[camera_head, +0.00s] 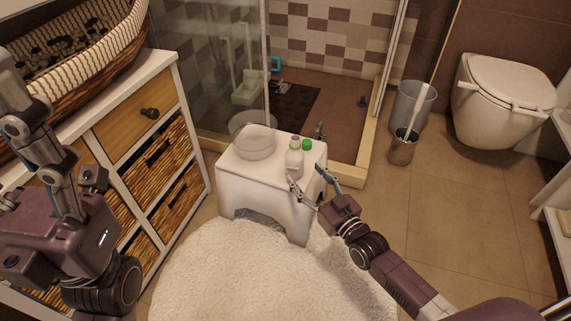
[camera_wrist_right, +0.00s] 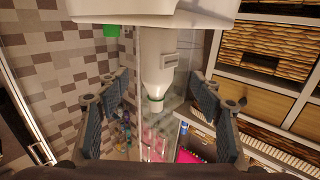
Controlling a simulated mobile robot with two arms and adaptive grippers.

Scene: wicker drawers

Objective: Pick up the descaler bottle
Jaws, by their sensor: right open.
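The white bottle (camera_head: 294,160) with a green-ringed top, which I take for the descaler, stands upright on the white stool (camera_head: 240,180). My right gripper (camera_head: 309,187) is open at the stool's front edge, close to the bottle. In the right wrist view the scene is upside down. There the bottle (camera_wrist_right: 152,62) lies ahead between the two spread fingers of my right gripper (camera_wrist_right: 160,112), with visible gaps on both sides. My left gripper (camera_head: 45,140) is large at the left edge of the head view; its finger opening is unclear.
A clear bowl (camera_head: 254,140) stands left of the bottle on the stool. A small green item (camera_head: 307,144) is just behind its right side. Wicker drawers (camera_head: 150,150) stand left, the glass shower behind.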

